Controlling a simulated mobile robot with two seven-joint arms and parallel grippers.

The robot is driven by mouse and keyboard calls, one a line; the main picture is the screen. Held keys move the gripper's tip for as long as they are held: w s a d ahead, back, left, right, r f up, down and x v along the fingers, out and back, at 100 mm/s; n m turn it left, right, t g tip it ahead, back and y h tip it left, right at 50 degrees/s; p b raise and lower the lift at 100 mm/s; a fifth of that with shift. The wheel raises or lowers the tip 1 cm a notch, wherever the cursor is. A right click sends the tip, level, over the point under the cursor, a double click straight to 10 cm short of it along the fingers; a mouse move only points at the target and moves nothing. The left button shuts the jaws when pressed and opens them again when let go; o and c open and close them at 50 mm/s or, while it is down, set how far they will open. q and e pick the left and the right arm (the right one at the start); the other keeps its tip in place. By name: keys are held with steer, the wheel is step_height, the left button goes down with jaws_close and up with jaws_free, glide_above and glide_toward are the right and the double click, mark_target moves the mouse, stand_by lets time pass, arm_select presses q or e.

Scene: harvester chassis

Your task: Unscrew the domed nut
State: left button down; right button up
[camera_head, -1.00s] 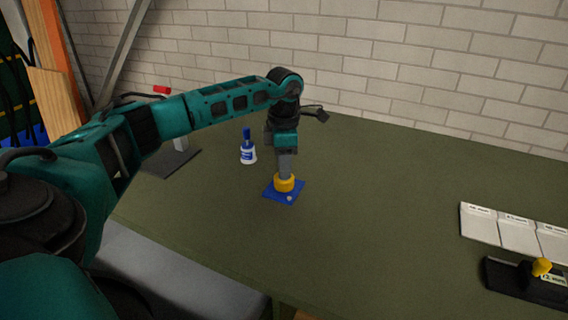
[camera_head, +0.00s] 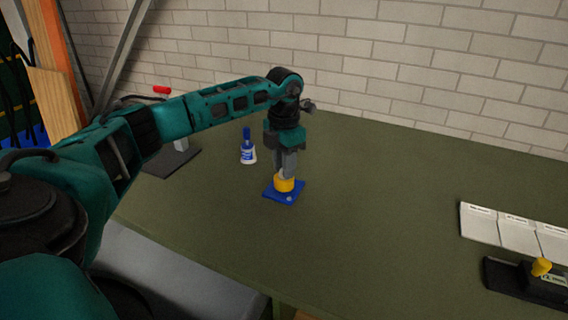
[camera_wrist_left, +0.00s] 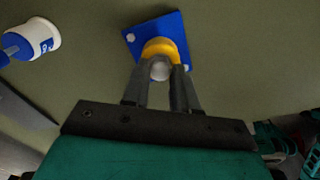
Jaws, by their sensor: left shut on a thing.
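The domed nut (camera_wrist_left: 159,70) shows as a pale round top between my left gripper's fingers in the left wrist view. It sits at the top of a yellow cylinder (camera_head: 284,185), which stands on a blue square plate (camera_head: 291,198) on the table. My left gripper (camera_head: 285,172) points straight down over the cylinder and is shut on the nut. The fingers partly hide the nut in the head view. The yellow cylinder (camera_wrist_left: 172,46) and blue plate (camera_wrist_left: 134,37) also show in the left wrist view. My right gripper is not in view.
A white and blue bottle (camera_head: 247,148) stands on the green table (camera_head: 380,210) just left of the gripper. A dark stand with a red-tipped part (camera_head: 162,90) is further left. White trays (camera_head: 480,224) and a dark holder with a yellow knob (camera_head: 541,267) are at the right.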

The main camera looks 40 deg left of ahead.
arm_select(q)
steer(key=n, duration=0.4)
steer(key=shift+n, duration=0.5)
steer(key=n, duration=0.4)
steer(key=shift+n, duration=0.5)
steer(key=n, duration=0.4)
